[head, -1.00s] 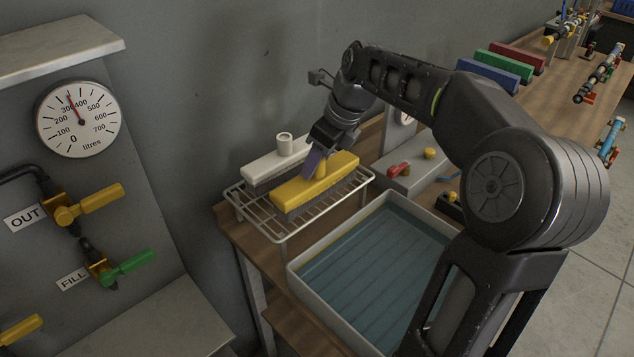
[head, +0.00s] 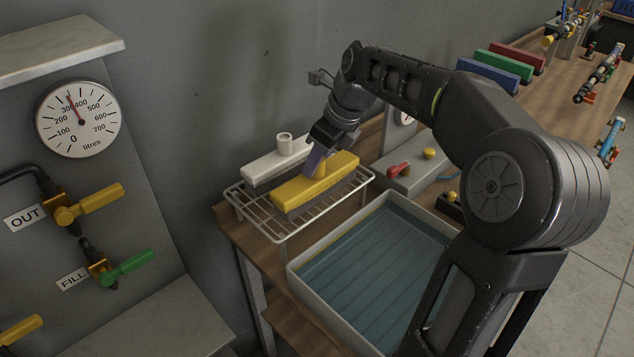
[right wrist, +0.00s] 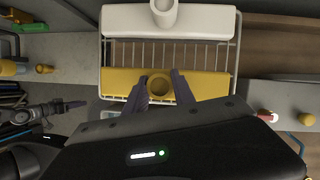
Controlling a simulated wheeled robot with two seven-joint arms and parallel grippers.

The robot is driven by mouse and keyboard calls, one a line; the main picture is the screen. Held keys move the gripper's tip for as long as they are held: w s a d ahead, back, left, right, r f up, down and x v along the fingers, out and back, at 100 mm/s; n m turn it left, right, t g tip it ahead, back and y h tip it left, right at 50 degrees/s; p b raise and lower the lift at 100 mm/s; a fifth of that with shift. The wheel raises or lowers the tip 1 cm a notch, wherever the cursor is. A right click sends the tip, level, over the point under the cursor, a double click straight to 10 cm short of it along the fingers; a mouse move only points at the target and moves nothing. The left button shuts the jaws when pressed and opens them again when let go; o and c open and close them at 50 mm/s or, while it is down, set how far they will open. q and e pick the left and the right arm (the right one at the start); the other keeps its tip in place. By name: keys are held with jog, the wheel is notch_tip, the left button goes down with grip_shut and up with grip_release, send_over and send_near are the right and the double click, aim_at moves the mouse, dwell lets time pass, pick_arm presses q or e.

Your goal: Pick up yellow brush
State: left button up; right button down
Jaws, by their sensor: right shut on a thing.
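The yellow brush (head: 309,184) is a long block with dark bristles below and a round yellow socket on top. It is at the wire rack (head: 279,229), in front of the white brush (head: 262,168). My right gripper (head: 318,165) comes down from above and is shut on the yellow brush's socket. In the right wrist view the two fingers (right wrist: 159,88) stand on either side of the yellow socket, and the yellow brush (right wrist: 206,85) spans the width below them. I cannot tell whether the bristles still touch the rack.
A grey tray of water (head: 294,268) stands right of the rack, below my right arm. A grey box (head: 400,182) with red and yellow knobs is behind it. Blue, green and red blocks (head: 499,67) stand farther back. A wall is behind the rack.

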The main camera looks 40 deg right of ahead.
jog(key=shift+r, duration=0.15)
dwell(0.5)
notch_tip(320, 180, up, 10)
jog(key=shift+f+p, duration=0.1)
jog(key=shift+p, duration=0.2)
dwell(0.7)
